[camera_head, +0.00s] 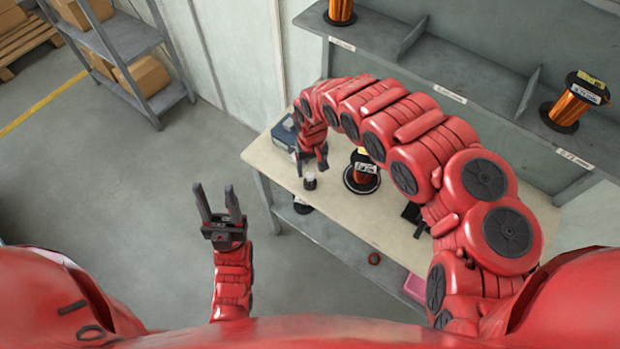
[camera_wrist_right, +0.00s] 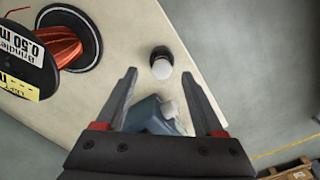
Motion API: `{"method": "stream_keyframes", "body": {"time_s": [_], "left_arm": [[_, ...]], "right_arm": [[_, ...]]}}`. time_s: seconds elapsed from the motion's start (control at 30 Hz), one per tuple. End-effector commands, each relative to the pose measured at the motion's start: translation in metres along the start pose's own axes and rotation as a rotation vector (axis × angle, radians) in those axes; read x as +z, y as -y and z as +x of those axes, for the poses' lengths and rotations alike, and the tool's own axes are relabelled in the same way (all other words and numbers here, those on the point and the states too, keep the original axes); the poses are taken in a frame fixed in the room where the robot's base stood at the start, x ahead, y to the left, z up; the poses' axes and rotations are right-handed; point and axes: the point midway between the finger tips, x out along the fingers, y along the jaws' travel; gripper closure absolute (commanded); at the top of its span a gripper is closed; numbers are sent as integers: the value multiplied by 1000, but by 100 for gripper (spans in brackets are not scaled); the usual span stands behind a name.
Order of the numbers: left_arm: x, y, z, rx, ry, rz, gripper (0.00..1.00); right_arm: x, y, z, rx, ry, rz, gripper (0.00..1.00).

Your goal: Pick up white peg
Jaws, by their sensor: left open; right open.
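The white peg (camera_head: 310,177) stands on the table near its left edge, with a dark part at it. In the right wrist view the white peg (camera_wrist_right: 161,69) shows a round white top and sits ahead of the jaws, centred between the two fingertips. My right gripper (camera_head: 312,163) is open and empty, just above and behind the peg in the head view; its fingers also frame the right wrist view (camera_wrist_right: 159,78). No contact with the peg shows. My left gripper (camera_head: 219,203) is open and empty over the floor, left of the table.
A copper wire spool (camera_head: 361,172) stands on the table (camera_head: 345,212) right of the peg; it shows at the wrist view's left (camera_wrist_right: 72,38). A blue device (camera_head: 284,133) sits at the table's back left corner. A shelf with spools (camera_head: 455,75) stands behind. Floor around my left gripper is clear.

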Motion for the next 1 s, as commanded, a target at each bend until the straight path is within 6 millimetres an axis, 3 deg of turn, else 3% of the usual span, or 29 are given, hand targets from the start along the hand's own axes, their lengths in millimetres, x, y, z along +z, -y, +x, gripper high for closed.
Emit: {"method": "stream_keyframes", "body": {"time_s": [0.5, 0.87, 1.0], "left_arm": [[-3, 1, 18, 0, 0, 0, 50], [-3, 1, 18, 0, 0, 0, 50], [-3, 1, 18, 0, 0, 0, 50]], "right_arm": [[-4, 6, 45, -4, 1, 0, 30], [-4, 3, 50, 1, 1, 1, 30], [-4, 3, 50, 1, 1, 1, 55]]}}
